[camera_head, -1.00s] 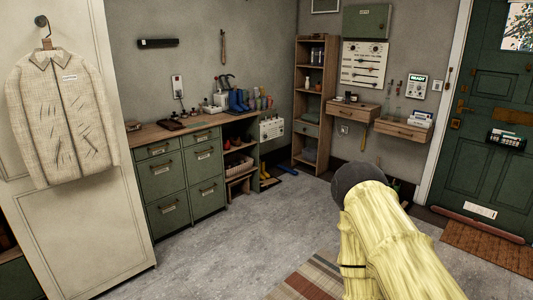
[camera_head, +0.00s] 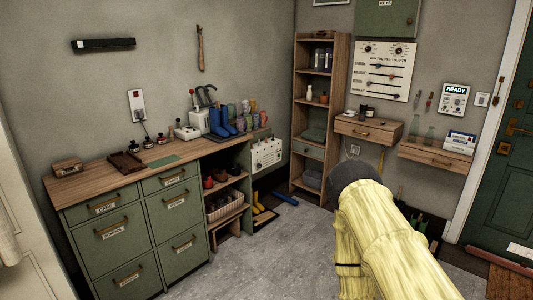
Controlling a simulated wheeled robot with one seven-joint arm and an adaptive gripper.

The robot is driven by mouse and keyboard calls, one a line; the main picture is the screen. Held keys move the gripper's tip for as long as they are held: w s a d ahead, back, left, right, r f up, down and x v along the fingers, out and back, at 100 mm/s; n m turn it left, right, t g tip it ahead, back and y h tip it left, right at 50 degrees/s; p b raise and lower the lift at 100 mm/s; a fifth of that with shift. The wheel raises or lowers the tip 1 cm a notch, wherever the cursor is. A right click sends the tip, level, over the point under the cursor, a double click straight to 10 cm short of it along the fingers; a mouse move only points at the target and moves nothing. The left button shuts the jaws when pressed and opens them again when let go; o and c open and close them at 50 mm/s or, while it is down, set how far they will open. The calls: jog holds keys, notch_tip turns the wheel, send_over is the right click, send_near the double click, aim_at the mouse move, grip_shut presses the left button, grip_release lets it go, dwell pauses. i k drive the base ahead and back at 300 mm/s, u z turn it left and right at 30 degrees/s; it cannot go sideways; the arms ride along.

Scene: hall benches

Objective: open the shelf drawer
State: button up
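The tall wooden shelf unit (camera_head: 342,90) stands in the far corner. It has a grey-green drawer (camera_head: 310,151) with a small knob below its middle, and this drawer looks shut. To its right, a small wall-mounted wooden shelf has a drawer front (camera_head: 364,133) with a dark handle; it also looks shut. Another wall shelf with a drawer front (camera_head: 434,157) hangs further right and looks shut. My arm, in a pale yellow cover with a dark rounded joint, rises at the lower right, in front of the shelves. My gripper and its fingers do not show.
A green cabinet (camera_head: 128,241) with a wooden top runs along the left wall, holding boots, cups and small boxes. Yellow boots (camera_head: 258,208) and a blue item (camera_head: 285,199) lie near the shelf's foot. Grey floor (camera_head: 275,255) is clear in the middle. A green door is right.

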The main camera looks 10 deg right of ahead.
aim_at(384, 138)
jog(key=z, duration=0.15)
jog(key=i, duration=2.25)
jog(key=z, duration=0.3)
jog(key=i, duration=2.1)
jog(key=z, duration=0.1)
